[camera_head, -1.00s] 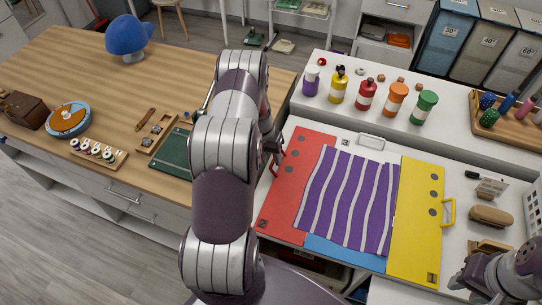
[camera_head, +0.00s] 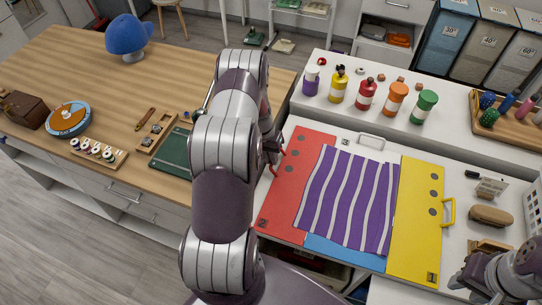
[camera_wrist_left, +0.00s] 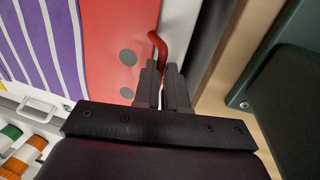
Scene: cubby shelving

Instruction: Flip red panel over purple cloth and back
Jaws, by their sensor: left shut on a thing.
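The red panel (camera_head: 285,203) lies flat on the left side of the folding board. The purple and white striped cloth (camera_head: 345,200) lies spread over the middle, its left edge at the red panel and its right edge at the yellow panel (camera_head: 416,220). A blue panel (camera_head: 345,254) shows below the cloth. My left gripper (camera_head: 275,160) is at the red panel's outer left edge. In the left wrist view, its fingers (camera_wrist_left: 163,88) are shut on the red handle (camera_wrist_left: 159,47) of that panel. My right gripper (camera_head: 474,284) is at the lower right, away from the board; its fingertips are unclear.
Several coloured bottles (camera_head: 366,96) stand on the raised ledge behind the board. A brown brush (camera_head: 491,215) and a small sign (camera_head: 490,187) lie right of the yellow panel. The wooden counter (camera_head: 90,180) with a green board (camera_head: 172,153) is at left.

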